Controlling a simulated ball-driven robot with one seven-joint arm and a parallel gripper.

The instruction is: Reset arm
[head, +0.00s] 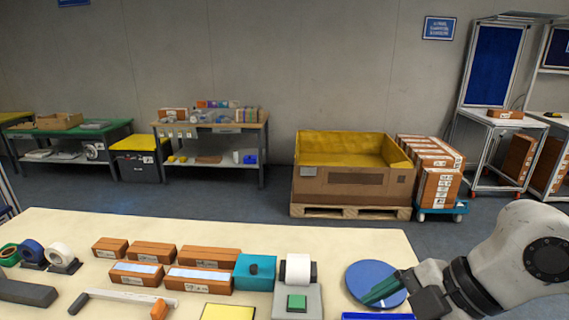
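My arm (520,255) comes in from the right edge, white with dark joints. My gripper (384,289) is low over the right part of the table, above a round blue disc (366,275). Dark green shapes at its tip overlap the disc; I cannot tell whether they are its fingers or something between them. Whether the gripper is open or shut does not show clearly.
The cream table (345,240) carries several brown boxes (205,257), a teal box (255,272), a grey device with a green button (297,302) and tape rolls (61,254) at left. A pallet crate (340,185) stands on the floor beyond.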

